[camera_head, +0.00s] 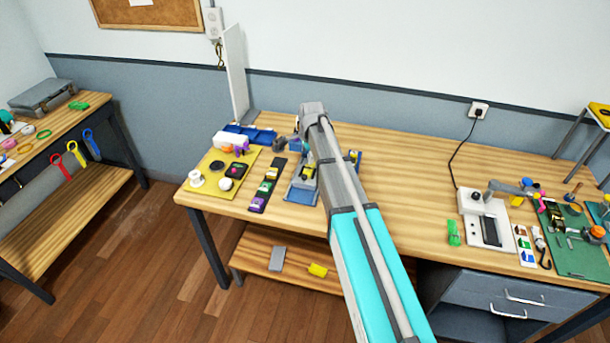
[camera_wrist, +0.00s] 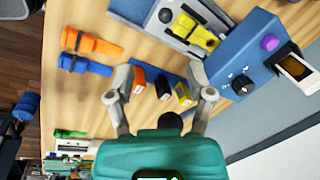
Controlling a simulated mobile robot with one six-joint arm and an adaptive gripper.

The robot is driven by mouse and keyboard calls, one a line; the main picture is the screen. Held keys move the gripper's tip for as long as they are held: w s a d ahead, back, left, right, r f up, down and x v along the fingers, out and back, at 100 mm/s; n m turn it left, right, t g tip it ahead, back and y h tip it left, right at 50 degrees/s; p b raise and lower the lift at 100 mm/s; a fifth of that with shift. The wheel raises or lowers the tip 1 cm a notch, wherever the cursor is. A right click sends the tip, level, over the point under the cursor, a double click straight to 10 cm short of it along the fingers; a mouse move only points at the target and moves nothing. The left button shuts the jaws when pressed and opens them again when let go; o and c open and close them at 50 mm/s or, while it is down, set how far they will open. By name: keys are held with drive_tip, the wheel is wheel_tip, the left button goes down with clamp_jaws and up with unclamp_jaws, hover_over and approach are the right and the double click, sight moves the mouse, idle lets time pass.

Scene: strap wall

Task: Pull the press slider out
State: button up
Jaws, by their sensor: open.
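My gripper (camera_wrist: 161,78) is open, its two fingers spread over the bench with nothing held between them. Small orange, black and yellow blocks (camera_wrist: 162,86) on a blue strip appear between and beyond the fingers. A grey fixture (camera_wrist: 182,46) with a yellow piece (camera_wrist: 196,32) and a round black knob lies beyond the fingertips, apart from them. It also shows beside my arm in the head view (camera_head: 304,190). I cannot tell for sure which part is the press slider. In the head view my gripper is mostly hidden by my arm.
A blue box (camera_wrist: 243,62) with a purple knob and a light piece projecting from its slot stands right of the fixture. Orange (camera_wrist: 92,43) and blue (camera_wrist: 85,67) clamp-like tools lie left. A yellow board (camera_head: 217,158) holds small items.

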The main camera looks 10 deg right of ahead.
sight(305, 176)
drive_tip(key=shift+w+m, duration=0.3)
drive_tip(key=shift+w, duration=0.1)
drive_tip(key=shift+f, duration=0.15)
drive_tip(key=f+b, duration=0.4)
drive_tip(key=w+f+b, duration=0.1)
drive_tip(key=f+b, duration=0.3)
drive_tip(key=b, duration=0.1)
drive_tip(key=w+f+b, duration=0.1)
drive_tip(key=f+b, duration=0.3)
drive_tip(key=f, duration=0.1)
drive_tip(key=shift+w+a, duration=0.25)
drive_tip(key=shift+a, duration=0.05)
idle(0.4)
drive_tip(key=shift+f+b, duration=0.1)
drive_tip(key=shift+b, duration=0.2)
clamp_jaws()
